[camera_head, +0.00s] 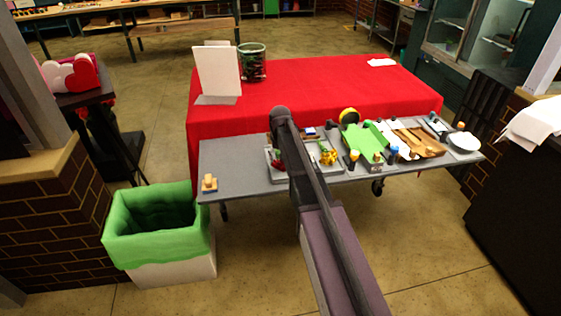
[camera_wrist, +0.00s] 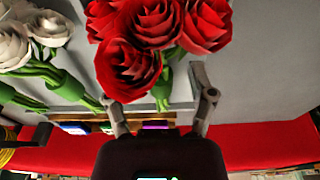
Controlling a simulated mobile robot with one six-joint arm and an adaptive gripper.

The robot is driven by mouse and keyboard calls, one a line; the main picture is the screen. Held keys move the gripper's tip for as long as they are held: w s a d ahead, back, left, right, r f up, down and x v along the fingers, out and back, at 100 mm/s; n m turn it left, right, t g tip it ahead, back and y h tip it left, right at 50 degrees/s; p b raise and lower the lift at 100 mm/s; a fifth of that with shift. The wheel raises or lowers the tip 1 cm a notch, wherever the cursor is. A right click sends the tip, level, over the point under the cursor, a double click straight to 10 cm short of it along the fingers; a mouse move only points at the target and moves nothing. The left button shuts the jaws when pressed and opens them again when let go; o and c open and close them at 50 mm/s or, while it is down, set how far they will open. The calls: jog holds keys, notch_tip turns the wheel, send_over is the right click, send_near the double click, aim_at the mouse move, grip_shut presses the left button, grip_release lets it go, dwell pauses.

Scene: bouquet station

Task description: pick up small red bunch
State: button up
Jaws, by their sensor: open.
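The small red bunch (camera_wrist: 160,35) is several red roses with green stems, filling the top middle of the wrist view. My gripper (camera_wrist: 155,90) is open, with one finger on each side of the lower blooms and stems. I cannot tell whether the fingers touch the bunch. In the head view a bit of red (camera_head: 279,166) shows beside my arm, on the grey cart. My arm hides most of it and my gripper there.
White roses (camera_wrist: 38,40) with green stems lie left of the red bunch. On the grey cart (camera_head: 240,170), yellow flowers (camera_head: 328,156), a green sheet (camera_head: 367,138) and tools stand right of my arm. A red-covered table (camera_head: 300,85) is behind. A green-lined bin (camera_head: 155,225) stands front left.

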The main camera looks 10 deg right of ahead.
grip_shut()
jog(key=shift+r, duration=0.1)
dwell(0.4)
notch_tip(320, 180, up, 3)
jog(key=p, duration=0.3)
jog(key=shift+r, duration=0.15)
jog(key=s+d+r+p, duration=0.1)
jog(key=s+p, duration=0.1)
jog(key=s, duration=1.4)
jog(key=shift+d+r, duration=0.2)
jog(key=shift+r, duration=0.05)
jog(key=shift+a, duration=0.1)
